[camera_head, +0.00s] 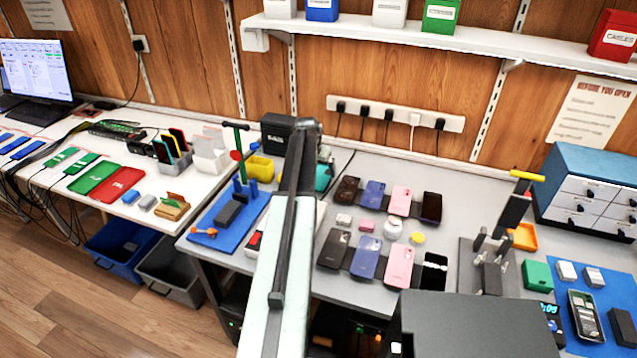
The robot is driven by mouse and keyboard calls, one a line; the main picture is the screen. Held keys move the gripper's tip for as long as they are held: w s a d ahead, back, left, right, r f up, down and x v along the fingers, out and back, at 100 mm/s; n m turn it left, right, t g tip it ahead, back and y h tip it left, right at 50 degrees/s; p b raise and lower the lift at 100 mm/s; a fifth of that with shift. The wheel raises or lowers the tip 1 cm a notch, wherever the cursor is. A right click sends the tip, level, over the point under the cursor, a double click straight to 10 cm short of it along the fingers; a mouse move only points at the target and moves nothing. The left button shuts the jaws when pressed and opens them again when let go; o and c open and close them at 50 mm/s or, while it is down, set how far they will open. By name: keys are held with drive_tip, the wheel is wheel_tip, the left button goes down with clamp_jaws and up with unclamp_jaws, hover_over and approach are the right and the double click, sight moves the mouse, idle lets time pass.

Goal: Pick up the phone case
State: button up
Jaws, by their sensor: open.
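Several phone-shaped items lie in two rows on the grey bench right of centre. The back row has a dark brown one (346,190), a blue one (374,195), a pink one (400,201) and a black one (431,208). The front row has a dark one (333,249), a blue-purple one (367,257), a pink one (399,267) and a black one with a white band (434,273). I cannot tell which of them is the phone case. My own pale structure with a dark rail crosses the middle of the view. My gripper's fingers do not show.
Small pink (367,226) and yellow (417,238) pieces lie between the rows. A stand with a yellow handle (526,175) rises to the right, beside a blue drawer cabinet (590,190). A blue mat (215,238) lies left. A shelf (400,36) overhangs the back.

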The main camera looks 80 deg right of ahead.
sight(320, 178)
drive_tip(key=b+x, duration=0.2)
drive_tip(key=x, duration=0.1)
drive_tip(key=shift+d+f, duration=0.15)
drive_tip(key=shift+f, duration=0.2)
drive_tip(key=shift+r, duration=0.15)
drive_tip(key=c, duration=1.4)
drive_tip(key=shift+c, duration=0.2)
